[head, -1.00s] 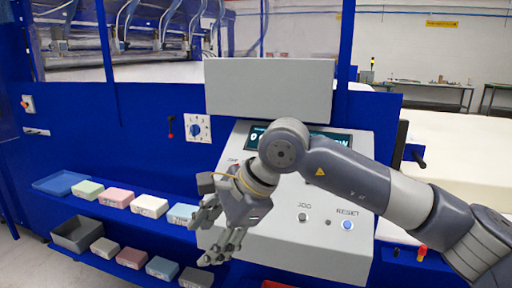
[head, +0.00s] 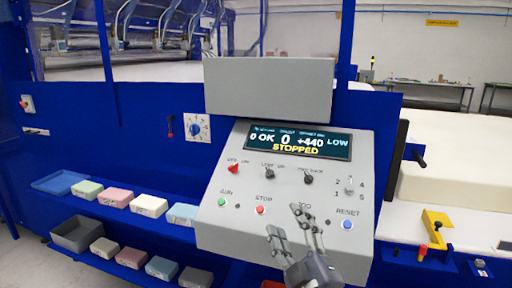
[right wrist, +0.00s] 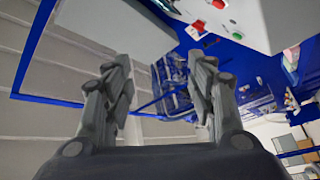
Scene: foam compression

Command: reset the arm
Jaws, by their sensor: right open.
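My right gripper (head: 295,228) is at the bottom middle of the head view, in front of the lower part of the grey control panel (head: 225,235). Its fingers point up, spread apart and empty. In the right wrist view the same gripper (right wrist: 160,85) is open with nothing between its fingers. The panel's display (head: 298,142) reads "STOPPED", "0 OK" and "+440 LOW". The red STOP button (head: 260,210), green button (head: 222,202) and blue RESET button (head: 346,225) are uncovered. The gripper hides part of the panel near the JOG label. My left gripper is out of view.
A blue shelf (head: 130,213) at left holds several coloured foam blocks, including a pink one (head: 115,197), and a blue tray (head: 60,183). A grey bin (head: 78,235) stands on the lower shelf. A yellow bracket (head: 436,228) and white foam bed (head: 450,170) are at right.

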